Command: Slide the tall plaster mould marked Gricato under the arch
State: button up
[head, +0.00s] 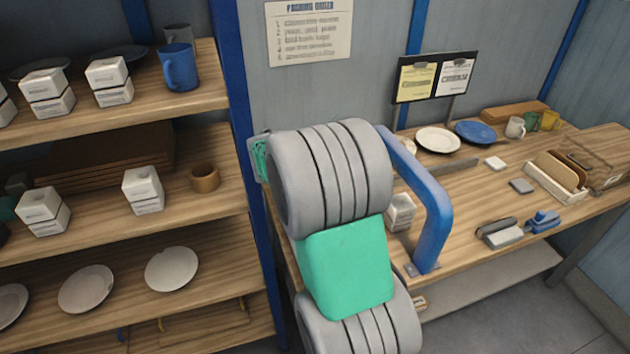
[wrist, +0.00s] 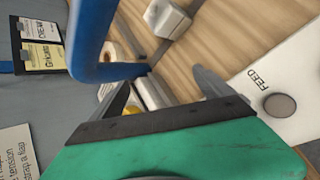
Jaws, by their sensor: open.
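A blue arch (head: 432,210) stands on the bench beside my arm; it also shows at the upper left of the wrist view (wrist: 92,45). A white block (head: 400,212) with small print on its side stands near the arch, partly hidden by my arm. I cannot read its marking. In the wrist view a white block (wrist: 166,18) lies beyond my fingers, and a white piece (wrist: 150,92) shows between them, partly hidden. I cannot tell which is the Gricato mould. My gripper (wrist: 162,77) is open, its fingers close to the arch foot; my arm hides it in the head view.
A white board marked FEED (wrist: 285,80) with a grey knob (wrist: 280,105) lies right of my fingers. A card stand (head: 436,77), plates (head: 438,140) and cups are at the bench's back. Grey and blue tools (head: 500,232) lie at the right. A shelf rack (head: 110,225) holds more white blocks.

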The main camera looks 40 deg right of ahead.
jog(key=a+r+m+t+y+p, duration=0.1)
jog(key=a+r, duration=0.3)
jog(key=a, duration=0.5)
jog(key=shift+w+a+r+m+t+y, duration=0.15)
jog(key=shift+a+r+m+t+y, duration=0.2)
jog(key=shift+m+t+y, duration=0.45)
jog(key=shift+g, duration=0.3)
jog(key=shift+r+p, duration=0.9)
jog(key=shift+r, duration=0.05)
jog(key=s+d, duration=0.3)
jog(key=d, duration=0.9)
jog(key=shift+s+d, duration=0.25)
jog(key=shift+s, duration=0.15)
